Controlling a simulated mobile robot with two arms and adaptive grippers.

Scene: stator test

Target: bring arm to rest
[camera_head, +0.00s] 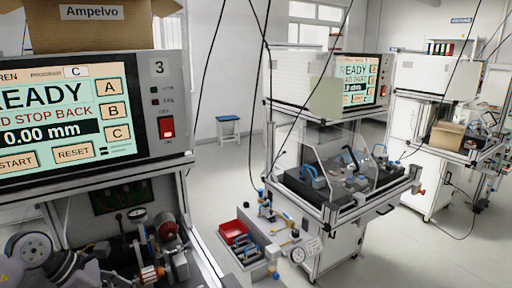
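A grey arm part with a round pale disc shows at the lower left, in front of the station marked 3 (160,150); it looks like part of my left arm. Dark, angular parts beside it may be my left gripper (84,262), but the fingers cannot be made out. A copper-wound part (151,273) lies to their right, within the station's fixture. I cannot tell whether the gripper touches it. My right gripper is not in view.
The station's screen (55,118) reads READY and 0.00 mm. A cardboard box (95,35) sits on top. A side bench holds a red bin (233,232). Further right stands a station with a clear guard (340,160). A blue stool (228,119) stands behind.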

